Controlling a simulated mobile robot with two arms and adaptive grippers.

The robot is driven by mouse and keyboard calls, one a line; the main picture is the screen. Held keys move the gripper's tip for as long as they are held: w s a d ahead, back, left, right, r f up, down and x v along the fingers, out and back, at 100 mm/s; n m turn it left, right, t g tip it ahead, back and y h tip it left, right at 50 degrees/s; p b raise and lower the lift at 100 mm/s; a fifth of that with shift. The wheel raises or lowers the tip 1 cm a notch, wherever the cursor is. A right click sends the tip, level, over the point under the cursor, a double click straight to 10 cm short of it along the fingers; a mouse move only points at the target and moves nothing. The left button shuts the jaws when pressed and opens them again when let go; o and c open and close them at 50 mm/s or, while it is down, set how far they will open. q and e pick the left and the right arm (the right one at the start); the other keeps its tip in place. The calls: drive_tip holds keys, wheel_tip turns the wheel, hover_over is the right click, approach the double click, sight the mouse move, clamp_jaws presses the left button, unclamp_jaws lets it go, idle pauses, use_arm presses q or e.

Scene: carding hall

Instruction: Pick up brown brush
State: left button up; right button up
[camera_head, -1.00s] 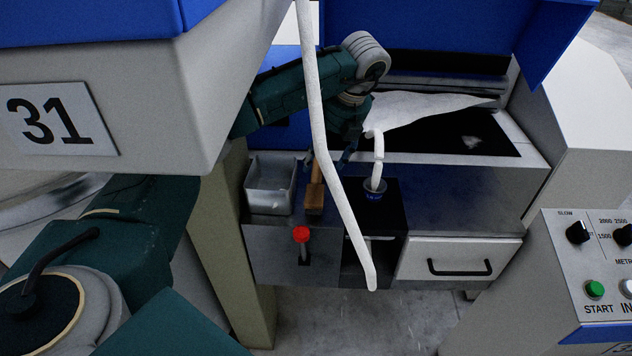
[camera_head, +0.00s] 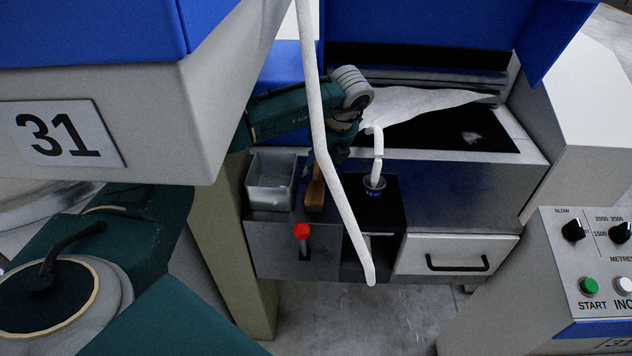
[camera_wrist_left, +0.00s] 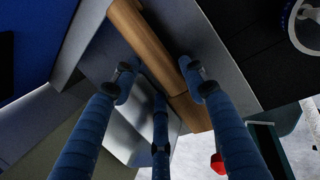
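The brown brush (camera_head: 315,192) has a wooden handle and lies on the dark ledge of the machine, just right of a grey metal bin. In the left wrist view the brush (camera_wrist_left: 150,45) runs diagonally between the fingers. My left gripper (camera_head: 325,165) is above the brush's far end, partly hidden behind the hanging white sliver. In the wrist view its blue fingers (camera_wrist_left: 161,75) are spread, one on each side of the brush, with a third finger below. I cannot tell whether they touch it. My right gripper does not show.
The grey bin (camera_head: 270,182) is close to the left of the brush. A white sliver (camera_head: 335,170) hangs in front. A red-knobbed lever (camera_head: 302,232) sticks out below. The machine post (camera_head: 228,240) stands at left.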

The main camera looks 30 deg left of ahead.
sight(316, 173)
use_arm(q)
drive_tip(key=c, duration=0.5)
drive_tip(key=shift+o, duration=0.2)
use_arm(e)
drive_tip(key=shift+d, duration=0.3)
use_arm(q)
drive_tip(key=shift+r, duration=0.3)
wheel_tip(316, 173, up, 9)
drive_tip(key=shift+r+b, duration=0.2)
drive_tip(key=shift+b, duration=0.8)
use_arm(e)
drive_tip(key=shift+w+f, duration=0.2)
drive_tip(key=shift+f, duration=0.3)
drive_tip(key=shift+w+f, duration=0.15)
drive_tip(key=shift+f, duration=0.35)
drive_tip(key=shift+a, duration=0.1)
